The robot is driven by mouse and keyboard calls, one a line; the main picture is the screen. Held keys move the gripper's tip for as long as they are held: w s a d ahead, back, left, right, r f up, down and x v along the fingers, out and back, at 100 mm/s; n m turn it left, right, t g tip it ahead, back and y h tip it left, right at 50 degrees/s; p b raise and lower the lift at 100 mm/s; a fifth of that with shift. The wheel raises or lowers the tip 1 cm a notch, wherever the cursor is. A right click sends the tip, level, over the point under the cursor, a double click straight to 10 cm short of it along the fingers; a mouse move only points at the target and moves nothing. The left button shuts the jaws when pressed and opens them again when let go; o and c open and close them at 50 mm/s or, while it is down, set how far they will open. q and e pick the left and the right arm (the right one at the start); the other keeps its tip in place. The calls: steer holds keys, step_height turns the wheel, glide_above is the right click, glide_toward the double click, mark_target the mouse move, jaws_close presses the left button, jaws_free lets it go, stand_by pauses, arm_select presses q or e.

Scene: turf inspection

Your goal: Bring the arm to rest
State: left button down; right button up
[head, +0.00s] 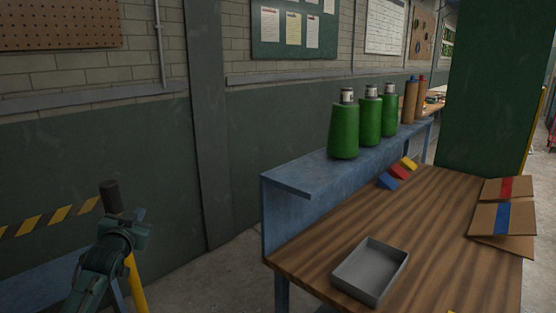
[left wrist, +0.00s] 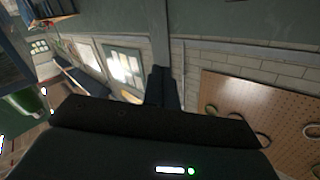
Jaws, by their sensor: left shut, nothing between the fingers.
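My left arm comes in at the lower left of the head view. Its left gripper (head: 110,193) points upward, with the dark fingers together and nothing between them. It stands in free air left of the wooden bench, apart from everything. In the left wrist view the dark fingers (left wrist: 162,86) show together beyond the gripper body, against the wall. My right gripper is not in view.
The wooden bench (head: 422,222) holds a grey tray (head: 345,286), red, blue and yellow blocks (head: 400,171) and flat cardboard boxes (head: 503,216). A yellow-black striped band (head: 47,219) lies behind my left arm.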

arm_select(q)
steer(key=s+d+f+m+g+h, duration=0.1)
steer(key=s+d+f, duration=0.3)
steer(key=f, duration=0.3)
steer(key=s+d+f+g+h, duration=0.1)
steer(key=s+d+f, duration=0.35)
steer(key=f, duration=0.25)
steer(key=s+d+f+g+h, duration=0.1)
steer(key=s+d+f, duration=0.3)
steer(key=s, duration=0.6)
steer(key=s+d+f+g+h, duration=0.1)
steer(key=s+d+f, duration=0.3)
steer(key=s, duration=0.6)
steer(key=s+d+f+g+h, duration=0.1)
steer(key=s+d+f, duration=0.3)
steer(key=s, duration=0.7)
steer(key=shift+d+f+n+g, duration=0.15)
steer(key=shift+d+n+g, duration=0.25)
steer(key=shift+g, duration=0.3)
